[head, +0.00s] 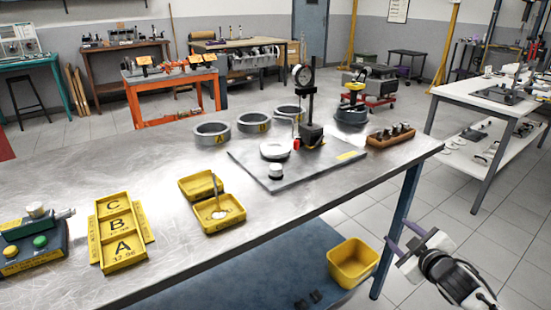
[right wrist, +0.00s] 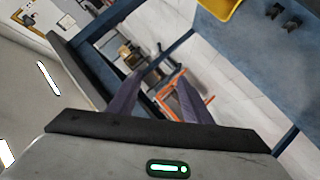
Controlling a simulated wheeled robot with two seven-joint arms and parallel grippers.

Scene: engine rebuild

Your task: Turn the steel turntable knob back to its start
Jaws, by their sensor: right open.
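A small pale round knob (head: 276,171) stands near the front of a grey plate (head: 318,169) on the steel workbench. Just behind it on the plate is a low round turntable (head: 275,149) with a light top. A dial gauge (head: 303,75) on a dark stand rises behind the turntable. My right gripper (head: 397,231) is out past the bench's right front edge, well apart from the knob, with its fingers spread and nothing between them. The spread fingers also show in the right wrist view (right wrist: 158,79). My left gripper is not in view.
On the bench (head: 170,258) are yellow trays marked A, B and C (head: 121,240), an open yellow case (head: 219,210), metal rings (head: 212,133) and a wooden block with small parts (head: 391,136). A yellow bin (head: 353,262) sits on the lower shelf, near my right gripper.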

